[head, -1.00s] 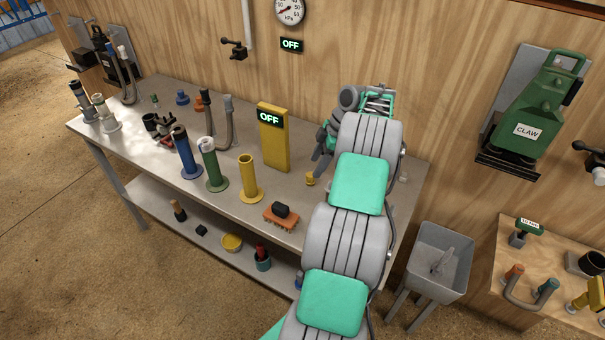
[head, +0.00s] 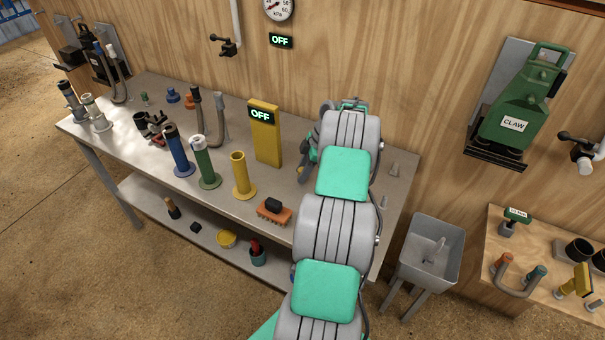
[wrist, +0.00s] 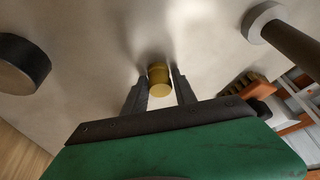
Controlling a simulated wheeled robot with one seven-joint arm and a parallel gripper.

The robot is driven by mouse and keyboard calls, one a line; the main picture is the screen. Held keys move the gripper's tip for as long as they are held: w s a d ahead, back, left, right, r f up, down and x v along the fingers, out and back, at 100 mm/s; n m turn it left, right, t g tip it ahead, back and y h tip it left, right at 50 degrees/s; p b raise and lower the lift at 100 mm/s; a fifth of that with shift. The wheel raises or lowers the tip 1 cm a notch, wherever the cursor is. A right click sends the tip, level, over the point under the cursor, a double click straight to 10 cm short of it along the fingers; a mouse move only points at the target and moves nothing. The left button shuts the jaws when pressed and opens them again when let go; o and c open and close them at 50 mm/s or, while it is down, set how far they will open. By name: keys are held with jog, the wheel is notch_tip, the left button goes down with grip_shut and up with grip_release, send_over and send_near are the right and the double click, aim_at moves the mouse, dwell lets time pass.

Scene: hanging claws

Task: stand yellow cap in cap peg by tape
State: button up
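The yellow cap (wrist: 158,80) stands on the bench between the two dark fingers of my gripper (wrist: 160,92) in the wrist view. The fingers are apart, one on each side of it, with narrow gaps that seem to remain. In the head view a bit of the cap (head: 301,170) shows beside my gripper (head: 309,160), which is mostly hidden behind my arm. Two small grey pegs, one farther back (head: 395,170) and one nearer (head: 384,202), stand on the bench right of my arm. I cannot tell which peg is by tape.
A yellow OFF box (head: 265,135), a yellow tube (head: 241,175) and an orange brush (head: 274,212) stand left of my arm. A dark cylinder (wrist: 22,65) is at the left of the wrist view. A grey sink (head: 431,253) is beyond the bench's right end.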

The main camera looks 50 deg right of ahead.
grip_shut()
jog(key=shift+r, duration=0.1)
